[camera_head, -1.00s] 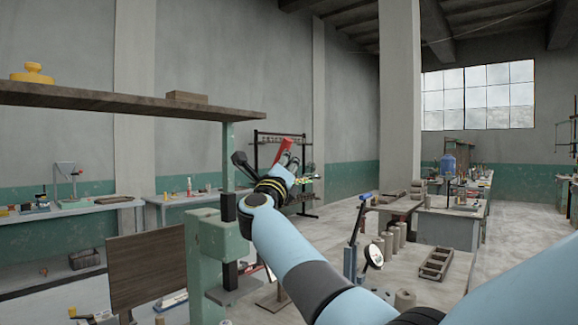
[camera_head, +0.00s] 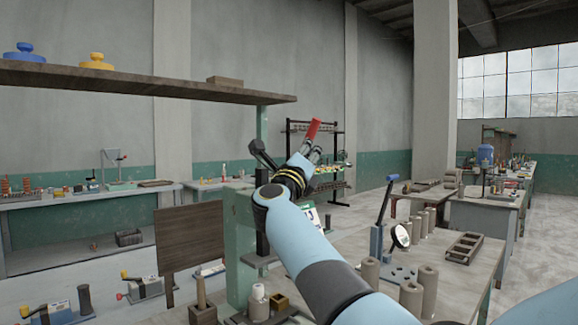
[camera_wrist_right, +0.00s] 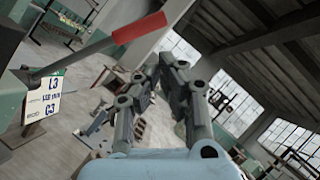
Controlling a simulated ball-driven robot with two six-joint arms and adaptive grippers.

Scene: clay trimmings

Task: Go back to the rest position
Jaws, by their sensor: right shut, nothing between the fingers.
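My right gripper (camera_head: 308,157) is raised in front of the green press column (camera_head: 243,220) and points away from me. In the right wrist view the gripper (camera_wrist_right: 168,62) has its fingers together with nothing between them. A red-handled lever (camera_head: 313,129) stands close by the fingers in the head view. In the right wrist view the red handle (camera_wrist_right: 139,28) is to the left of the fingers, apart from them. My left gripper is not in view.
A shelf (camera_head: 150,87) carries a blue knob-topped piece (camera_head: 24,53) and a yellow one (camera_head: 96,62). A label card (camera_wrist_right: 42,98) hangs near the lever. Open floor lies right.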

